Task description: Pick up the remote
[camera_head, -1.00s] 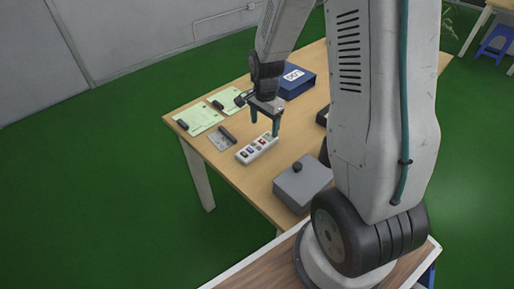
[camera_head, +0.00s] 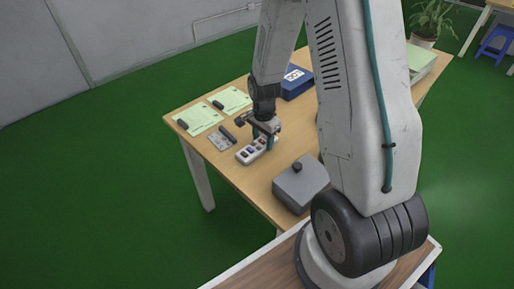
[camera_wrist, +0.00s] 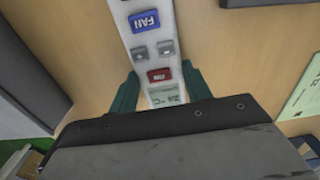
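The remote (camera_head: 250,154) is a long white bar with coloured buttons, lying on the wooden table. In the wrist view the remote (camera_wrist: 150,42) runs up from my gripper, showing a blue FAN button, two grey buttons, a red button and a small display. My gripper (camera_head: 264,143) points down over the remote's far end. Its two green fingers (camera_wrist: 160,88) stand on either side of the display end, with a narrow gap seeming to show beside them. The gripper is open around the remote. The fingertips' height against the table is hard to tell.
A grey box with a dark knob (camera_head: 300,188) stands on the near right of the remote. A blue box (camera_head: 297,83) sits behind the gripper. Green sheets (camera_head: 198,119) and a grey card (camera_head: 219,139) lie to the left. Bare table (camera_head: 237,175) is in front.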

